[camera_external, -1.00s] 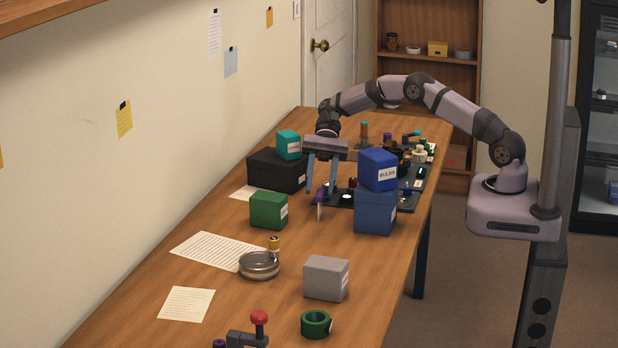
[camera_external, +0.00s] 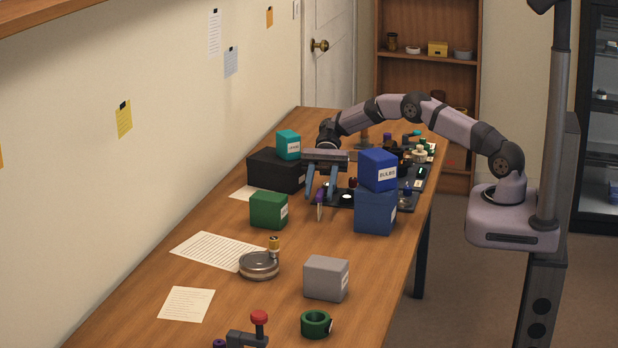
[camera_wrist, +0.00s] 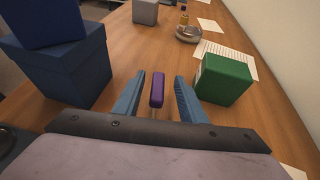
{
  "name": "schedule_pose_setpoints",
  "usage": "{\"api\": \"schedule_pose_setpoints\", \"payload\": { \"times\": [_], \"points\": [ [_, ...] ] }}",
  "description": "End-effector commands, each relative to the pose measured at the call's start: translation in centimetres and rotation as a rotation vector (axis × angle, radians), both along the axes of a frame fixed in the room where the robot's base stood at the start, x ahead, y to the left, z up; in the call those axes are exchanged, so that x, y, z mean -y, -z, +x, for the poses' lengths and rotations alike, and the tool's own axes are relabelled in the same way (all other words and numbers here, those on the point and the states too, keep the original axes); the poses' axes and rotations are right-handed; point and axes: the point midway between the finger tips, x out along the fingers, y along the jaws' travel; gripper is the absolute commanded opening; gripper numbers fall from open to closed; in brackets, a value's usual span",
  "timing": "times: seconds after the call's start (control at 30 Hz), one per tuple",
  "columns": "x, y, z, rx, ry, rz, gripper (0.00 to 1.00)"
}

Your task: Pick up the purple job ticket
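The purple job ticket (camera_external: 321,198) stands upright on the wooden table, left of the blue boxes. In the wrist view the purple ticket (camera_wrist: 157,89) shows between my two blue fingers, with a gap on each side. My gripper (camera_external: 320,195) is open, pointing down, with its fingertips around or just above the ticket's top. In the wrist view my gripper (camera_wrist: 157,92) holds nothing. I cannot tell how far the fingertips reach down beside the ticket; its lower part is mostly hidden in the wrist view.
A dark blue box (camera_external: 375,212) with a brighter blue box (camera_external: 378,169) on top stands close on the right. A green box (camera_external: 268,210) stands to the left. A black box (camera_external: 277,170) carries a teal box (camera_external: 288,145). A dark tray (camera_external: 341,203) with small parts lies behind.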

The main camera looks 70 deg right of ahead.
Motion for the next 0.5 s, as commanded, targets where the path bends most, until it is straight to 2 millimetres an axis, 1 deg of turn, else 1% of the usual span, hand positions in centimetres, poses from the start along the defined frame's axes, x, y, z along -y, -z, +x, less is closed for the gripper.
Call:
{"api": "schedule_pose_setpoints", "payload": {
  "times": [0.17, 0.4, 0.5],
  "points": [
    [-1.3, 0.4, -0.3, -0.001, -0.003, 0.001, 0.38],
    [-3.9, 1.7, -0.8, -0.002, -0.004, 0.001, 0.38],
    [-4.5, 2.1, -0.8, 0.000, -0.002, 0.000, 0.38]
  ]
}}
